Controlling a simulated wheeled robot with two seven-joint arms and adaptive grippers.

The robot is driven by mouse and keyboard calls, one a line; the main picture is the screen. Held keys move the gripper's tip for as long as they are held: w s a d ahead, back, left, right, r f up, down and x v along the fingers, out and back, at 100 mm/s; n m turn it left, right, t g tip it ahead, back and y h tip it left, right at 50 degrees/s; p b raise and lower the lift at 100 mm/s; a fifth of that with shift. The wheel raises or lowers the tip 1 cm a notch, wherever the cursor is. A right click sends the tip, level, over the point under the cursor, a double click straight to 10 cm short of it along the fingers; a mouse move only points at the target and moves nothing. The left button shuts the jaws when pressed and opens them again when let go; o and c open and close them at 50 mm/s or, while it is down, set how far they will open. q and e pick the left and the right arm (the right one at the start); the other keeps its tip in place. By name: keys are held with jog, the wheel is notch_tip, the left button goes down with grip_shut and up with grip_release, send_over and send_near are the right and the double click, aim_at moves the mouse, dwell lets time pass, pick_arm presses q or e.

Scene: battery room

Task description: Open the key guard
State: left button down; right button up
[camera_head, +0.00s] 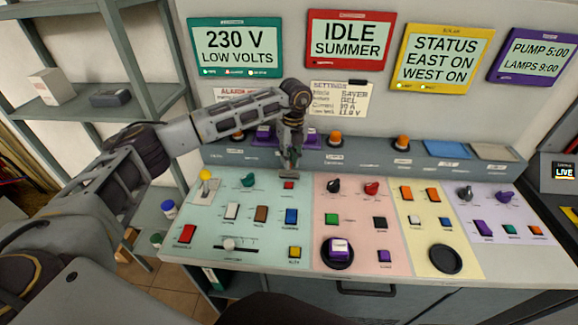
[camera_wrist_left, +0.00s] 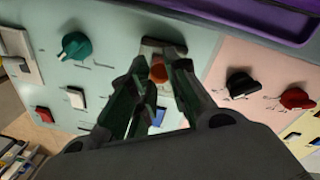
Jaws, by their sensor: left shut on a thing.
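The key guard (camera_head: 289,174) is a small grey plate on the pale green panel, at its upper right. It also shows as a grey bar in the left wrist view (camera_wrist_left: 163,46), just beyond my fingertips. My left gripper (camera_head: 291,157) reaches down to the guard from above and is shut on it; the fingers hide part of it. A small red part (camera_head: 288,185) shows just in front of the guard. In the left wrist view a red-orange part (camera_wrist_left: 158,73) shows between the fingertips (camera_wrist_left: 160,75). My right gripper is not in view.
A green knob (camera_head: 248,180) lies to the left of the guard and a black knob (camera_head: 333,185) to the right. White, brown and blue switches (camera_head: 291,216) are in front. A raised ledge with purple parts (camera_head: 312,139) runs behind.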

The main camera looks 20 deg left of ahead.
pick_arm(q)
jog(key=shift+w+a+f, duration=0.15)
jog(key=shift+w+a, duration=0.05)
jog(key=shift+w, duration=0.15)
jog(key=c, duration=1.4)
grip_release()
jog(key=shift+f, duration=0.25)
jog(key=shift+o, duration=0.4)
jog(key=shift+w+f, duration=0.1)
jog(key=shift+w, duration=0.05)
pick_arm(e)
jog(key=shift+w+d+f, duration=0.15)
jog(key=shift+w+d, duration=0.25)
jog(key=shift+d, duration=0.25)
pick_arm(q)
jog(key=shift+a, duration=0.1)
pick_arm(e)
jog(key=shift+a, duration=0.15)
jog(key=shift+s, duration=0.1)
pick_arm(q)
jog(key=shift+r, duration=0.2)
notch_tip(320, 180, up, 12)
jog(key=shift+w+d, duration=0.35)
jog(key=shift+d, duration=0.05)
